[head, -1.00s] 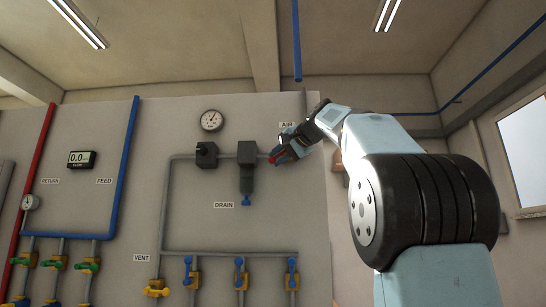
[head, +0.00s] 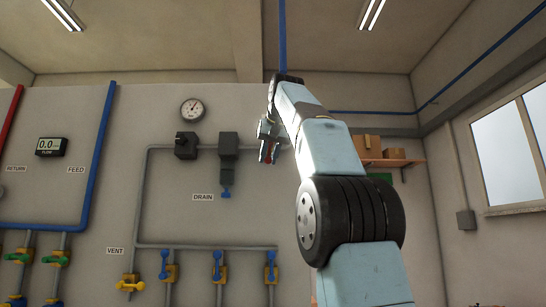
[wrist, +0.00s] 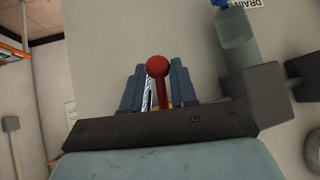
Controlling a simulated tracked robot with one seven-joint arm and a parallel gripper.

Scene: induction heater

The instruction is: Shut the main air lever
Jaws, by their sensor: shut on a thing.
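The main air lever (wrist: 158,68) is red with a round ball knob, seen in the wrist view between the blue-grey fingers of my gripper (wrist: 157,88). My gripper is shut on it. In the head view my gripper (head: 268,146) is at the right end of the grey horizontal air pipe (head: 238,149). The valve body is mostly hidden behind my gripper and wrist.
A dark regulator block (head: 228,145) with a drain bowl sits left of my gripper, beside another dark block (head: 186,145). A round gauge (head: 192,108) is above. Several blue-handled valves (head: 217,265) line the lower pipe. Shelf boxes (head: 367,147) are at right.

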